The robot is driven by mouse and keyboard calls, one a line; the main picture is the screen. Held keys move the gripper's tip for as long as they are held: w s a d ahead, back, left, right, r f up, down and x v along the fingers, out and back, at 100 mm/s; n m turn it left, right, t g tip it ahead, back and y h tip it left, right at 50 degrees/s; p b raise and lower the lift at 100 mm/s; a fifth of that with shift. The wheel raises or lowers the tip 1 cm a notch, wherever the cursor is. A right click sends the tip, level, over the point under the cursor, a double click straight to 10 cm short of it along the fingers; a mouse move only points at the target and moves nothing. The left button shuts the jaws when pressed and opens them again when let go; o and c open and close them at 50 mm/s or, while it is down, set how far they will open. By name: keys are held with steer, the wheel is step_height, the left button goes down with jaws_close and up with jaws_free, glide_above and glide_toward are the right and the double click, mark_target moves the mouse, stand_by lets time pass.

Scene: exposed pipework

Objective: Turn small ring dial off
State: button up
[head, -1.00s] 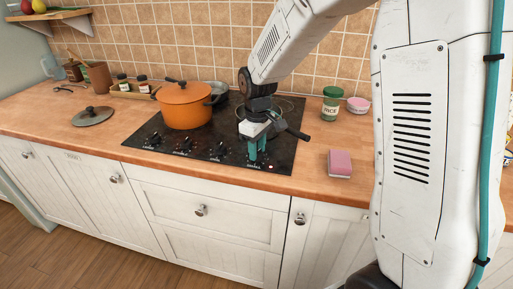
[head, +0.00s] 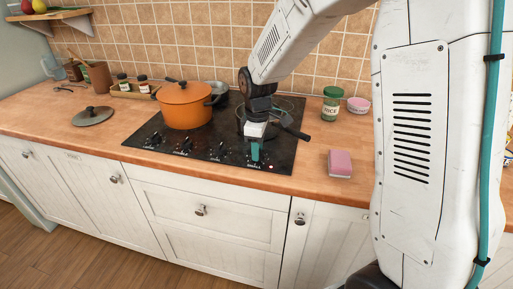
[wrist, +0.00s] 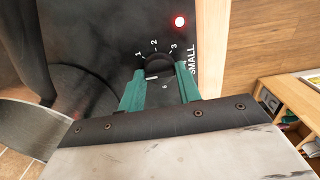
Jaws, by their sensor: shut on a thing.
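The small ring dial (wrist: 158,60) is a dark round knob on the black hob, with the word SMALL and white numbers around it in the wrist view. My gripper (wrist: 160,72) has its green fingers shut on the dial, one on each side. A pale mark shows on the knob's near side. A red light (wrist: 180,21) glows on the panel beside the dial. In the head view my gripper (head: 255,152) points down at the hob's front right, and its fingers hide the dial.
The black hob (head: 150,134) carries an orange pot (head: 186,105) at the left, with other dials along its front edge. A pink sponge (head: 340,163) lies right of the hob. A green-lidded jar (head: 331,103) and a pink bowl (head: 358,104) stand behind. A lid (head: 94,116) lies at the left.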

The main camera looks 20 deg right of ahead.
steer(key=shift+w+r, duration=0.2)
steer(key=shift+w, duration=0.05)
steer(key=o, duration=0.8)
steer(key=shift+c, duration=0.2)
steer(key=shift+o, duration=1)
steer(key=shift+s+f, duration=0.1)
step_height(320, 180, up, 8)
steer(key=shift+f, duration=0.1)
